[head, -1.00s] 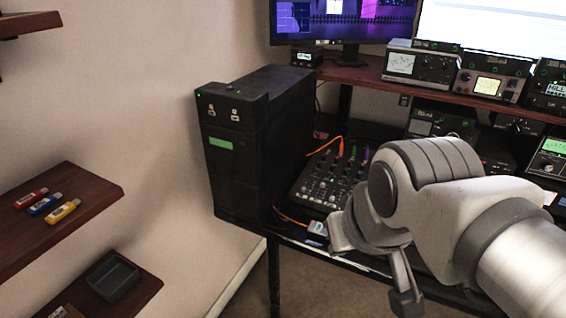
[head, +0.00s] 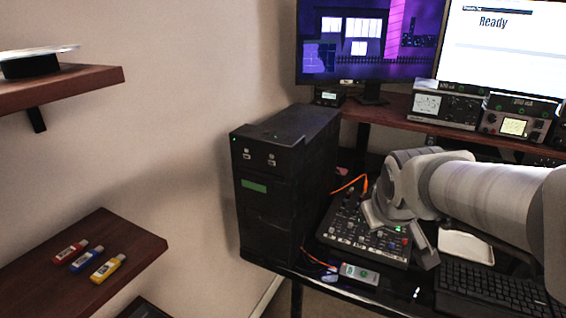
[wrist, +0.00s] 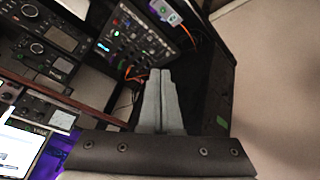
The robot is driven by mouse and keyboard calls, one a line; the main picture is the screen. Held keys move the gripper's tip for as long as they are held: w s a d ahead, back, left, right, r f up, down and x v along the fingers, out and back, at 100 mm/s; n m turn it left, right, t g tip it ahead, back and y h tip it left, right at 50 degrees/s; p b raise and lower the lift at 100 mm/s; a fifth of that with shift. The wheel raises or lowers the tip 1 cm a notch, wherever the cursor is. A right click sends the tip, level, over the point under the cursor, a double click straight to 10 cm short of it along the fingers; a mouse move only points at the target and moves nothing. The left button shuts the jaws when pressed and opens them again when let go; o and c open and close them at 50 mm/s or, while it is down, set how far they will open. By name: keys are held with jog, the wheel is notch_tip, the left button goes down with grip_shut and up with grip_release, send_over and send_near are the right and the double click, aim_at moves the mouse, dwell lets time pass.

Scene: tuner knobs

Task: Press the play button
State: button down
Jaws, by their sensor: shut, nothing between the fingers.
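A black mixer-like control panel (head: 352,228) with small knobs, buttons and a few lit lights sits on the desk beside the black computer tower. It also shows in the wrist view (wrist: 143,42), where one button glows green (wrist: 117,33). I cannot tell which button is play; no label is readable. My gripper is shut and empty in the wrist view (wrist: 160,76), its fingers pointing towards the tower and the panel's near end. In the head view my gripper hangs over the panel's right side and hides part of it. I cannot see any contact with a button.
The black tower (head: 265,205) stands left of the panel. A small grey device (head: 360,274) lies at the desk's front edge, with a keyboard (head: 490,290) to the right. Orange cables run beside the panel. Monitors and instruments (head: 440,102) stand behind. Wall shelves (head: 140,245) are at left.

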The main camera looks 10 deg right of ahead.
jog(key=w+d+p, duration=0.1)
jog(key=w+d, duration=0.3)
jog(key=n+t+y+p, duration=0.2)
jog(key=n+y+p, duration=0.1)
jog(key=n+p, duration=0.5)
send_over(367, 278)
notch_tip(367, 278, down, 17)
jog(key=n, duration=0.1)
jog(key=shift+r+b, duration=0.15)
jog(key=shift+b, duration=0.2)
notch_tip(367, 278, down, 9)
jog(key=b, duration=0.7)
jog(key=shift+r, duration=0.1)
jog(key=shift+b, duration=0.3)
dwell(0.5)
jog(key=shift+f+b, duration=0.35)
jog(key=shift+f, duration=0.05)
